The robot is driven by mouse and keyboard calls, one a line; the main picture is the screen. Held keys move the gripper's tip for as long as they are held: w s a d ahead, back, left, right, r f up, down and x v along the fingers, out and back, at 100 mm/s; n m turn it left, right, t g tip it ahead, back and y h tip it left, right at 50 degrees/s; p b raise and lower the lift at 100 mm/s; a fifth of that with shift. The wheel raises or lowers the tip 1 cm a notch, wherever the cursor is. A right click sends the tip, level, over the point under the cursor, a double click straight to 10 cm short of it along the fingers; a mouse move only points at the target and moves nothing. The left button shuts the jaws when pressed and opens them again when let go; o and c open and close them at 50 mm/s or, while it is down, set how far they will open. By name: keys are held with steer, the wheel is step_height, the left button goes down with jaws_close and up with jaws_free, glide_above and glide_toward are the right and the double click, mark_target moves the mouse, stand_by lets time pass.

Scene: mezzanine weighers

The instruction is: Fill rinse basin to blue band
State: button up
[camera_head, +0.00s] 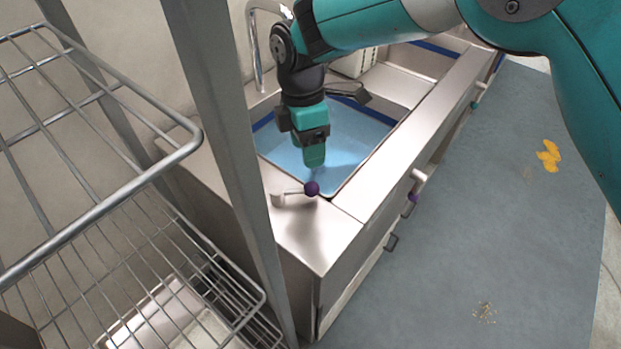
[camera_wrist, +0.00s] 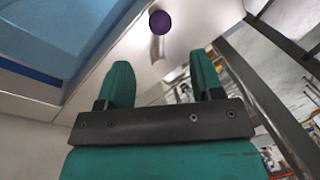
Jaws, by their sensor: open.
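The rinse basin (camera_head: 345,150) is a steel sink set in the counter, with light-blue water in it. A dark blue band (camera_head: 372,111) runs along its wall, and the water surface appears below or near it; the exact gap is hard to tell. A lever with a purple ball knob (camera_head: 312,188) stands on the counter at the basin's near corner. The knob also shows in the wrist view (camera_wrist: 161,22), ahead of the fingers. My gripper (camera_head: 315,158) is above the basin's near side, close to the knob and apart from it. Its two fingers (camera_wrist: 162,82) are spread and empty.
A wire rack (camera_head: 100,200) with a grey post (camera_head: 225,130) stands at the left, close to the counter. A curved tap (camera_head: 256,45) rises behind the basin. Handles stick out of the counter front. The grey floor (camera_head: 480,210) at right is mostly clear, with a yellow patch (camera_head: 549,156).

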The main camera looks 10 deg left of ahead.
mark_target(311, 183)
steer(key=f, duration=0.3)
steer(key=s+f+p, duration=0.1)
steer(key=f, duration=0.2)
steer(key=d+f+p, duration=0.1)
steer(key=f, duration=0.2)
steer(key=shift+s+f, duration=0.15)
steer(key=shift+s, duration=0.15)
jaws_close()
